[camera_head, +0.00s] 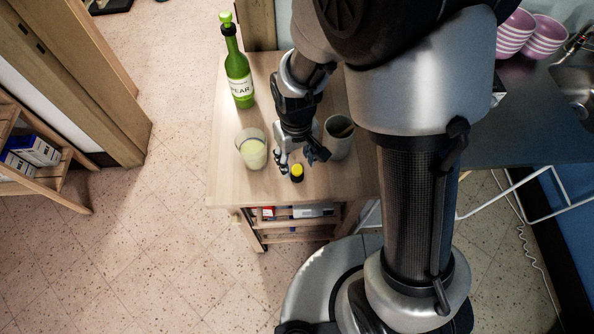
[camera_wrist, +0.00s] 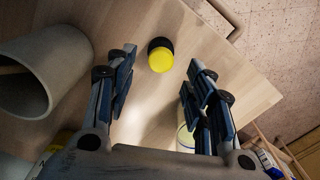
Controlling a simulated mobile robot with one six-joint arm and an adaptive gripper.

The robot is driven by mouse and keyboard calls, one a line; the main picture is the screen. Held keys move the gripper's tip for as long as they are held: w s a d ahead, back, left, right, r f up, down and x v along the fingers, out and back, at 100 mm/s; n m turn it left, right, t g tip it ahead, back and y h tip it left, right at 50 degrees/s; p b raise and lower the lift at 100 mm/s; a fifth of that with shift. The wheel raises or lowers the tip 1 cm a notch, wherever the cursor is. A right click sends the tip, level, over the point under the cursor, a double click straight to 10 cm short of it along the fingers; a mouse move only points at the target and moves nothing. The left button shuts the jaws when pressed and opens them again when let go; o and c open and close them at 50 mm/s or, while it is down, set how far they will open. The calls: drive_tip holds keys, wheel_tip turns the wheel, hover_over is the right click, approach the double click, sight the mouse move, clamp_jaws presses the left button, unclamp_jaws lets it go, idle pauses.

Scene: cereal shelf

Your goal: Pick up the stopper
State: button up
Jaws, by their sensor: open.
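The stopper (camera_head: 297,172), a small piece with a yellow top and a black lower part, stands on the light wooden table near its front edge. It also shows in the wrist view (camera_wrist: 160,56), at the upper middle, ahead of the fingertips and between their lines. My gripper (camera_head: 302,158) is low over the table, just behind the stopper in the head view. In the wrist view, my gripper (camera_wrist: 163,80) has its two fingers wide apart with nothing between them. The stopper looks clear of both fingers.
On the wooden table (camera_head: 231,184), a glass with pale yellow content (camera_head: 252,152) stands left of my gripper. A grey cup (camera_head: 338,143) stands close on its right. A green bottle (camera_head: 239,75) stands at the back left. The table's front left is bare.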

sight(297, 169)
drive_tip(key=f+b, duration=0.1)
drive_tip(key=f, duration=0.1)
drive_tip(key=f+b, duration=0.1)
drive_tip(key=f, duration=0.1)
drive_tip(key=shift+s+f, duration=0.2)
drive_tip(key=shift+f, duration=0.2)
drive_tip(key=shift+c, duration=0.3)
drive_tip(key=shift+d, duration=0.1)
drive_tip(key=c, duration=0.8)
